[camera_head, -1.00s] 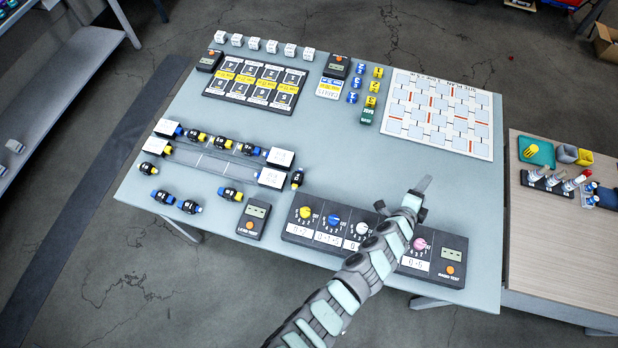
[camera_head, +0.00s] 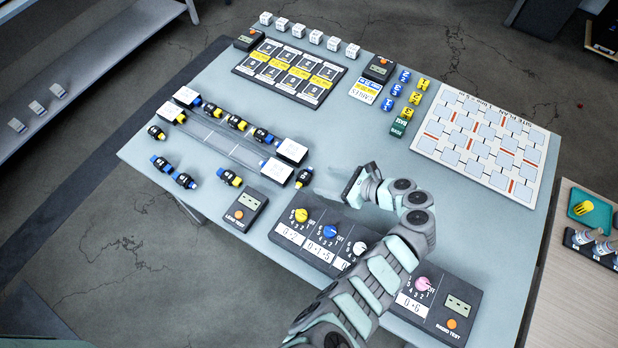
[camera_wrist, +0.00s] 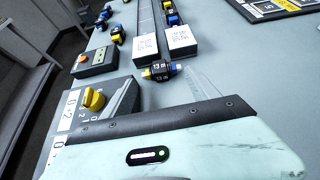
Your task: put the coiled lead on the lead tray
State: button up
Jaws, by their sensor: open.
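I cannot tell whether this rack is the lead tray. My gripper (camera_head: 328,190) is open and empty, low over the table just right of the lead and apart from it.
Several similar black pieces (camera_head: 175,173) lie left of the rack. A lead tester (camera_head: 246,209) and a long knob panel (camera_head: 330,237) stand along the front. A site board (camera_head: 484,135) lies at right. A teal tray (camera_head: 603,219) with a yellow item stands on the side table.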

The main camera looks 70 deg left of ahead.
aim_at(303, 174)
jog(key=b+x, duration=0.1)
jog(key=x, duration=0.8)
jog(key=shift+d+f, duration=0.15)
jog(key=shift+f, duration=0.05)
jog(key=c, duration=1.2)
jog(key=shift+r, duration=0.2)
